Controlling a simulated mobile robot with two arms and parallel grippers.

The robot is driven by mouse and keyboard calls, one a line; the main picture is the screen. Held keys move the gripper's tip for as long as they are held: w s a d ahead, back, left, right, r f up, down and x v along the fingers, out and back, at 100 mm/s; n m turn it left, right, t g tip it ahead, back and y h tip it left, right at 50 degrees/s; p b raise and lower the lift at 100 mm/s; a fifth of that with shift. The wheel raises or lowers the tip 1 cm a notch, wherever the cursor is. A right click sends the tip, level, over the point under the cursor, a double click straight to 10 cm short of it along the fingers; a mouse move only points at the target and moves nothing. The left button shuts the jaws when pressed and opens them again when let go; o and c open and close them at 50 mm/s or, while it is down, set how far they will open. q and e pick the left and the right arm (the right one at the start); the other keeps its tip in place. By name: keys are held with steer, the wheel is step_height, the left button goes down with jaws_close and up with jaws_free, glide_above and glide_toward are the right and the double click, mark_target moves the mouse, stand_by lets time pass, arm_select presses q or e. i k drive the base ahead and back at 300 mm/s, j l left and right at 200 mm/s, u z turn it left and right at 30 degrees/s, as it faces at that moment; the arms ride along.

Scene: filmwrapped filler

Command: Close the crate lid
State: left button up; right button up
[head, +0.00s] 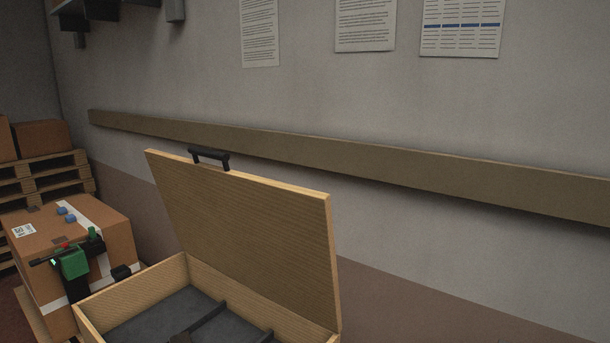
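A wooden crate (135,288) stands at the bottom centre of the head view, its front cut off by the lower edge. Its wooden lid (245,230) is hinged along the back side and stands open, tilted steeply up. A black handle (209,157) sits on the lid's top edge. The crate has a dark grey floor with dark bars across it; a small brownish shape shows at the bottom edge, too cut off to identify. Neither of my grippers can be made out.
Stacked pallets (45,177) carry more boxes at the far left. A wall with a long wooden rail (400,165) runs behind the lid.

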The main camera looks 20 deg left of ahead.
mark_target(276, 238)
steer(key=j+z, duration=0.2)
steer(key=j, duration=0.25)
steer(key=k+j+z, duration=0.2)
steer(key=j, duration=0.2)
steer(key=j+z, duration=0.2)
steer(key=j, duration=0.2)
steer(key=k+j+z, duration=0.15)
steer(key=j, duration=0.25)
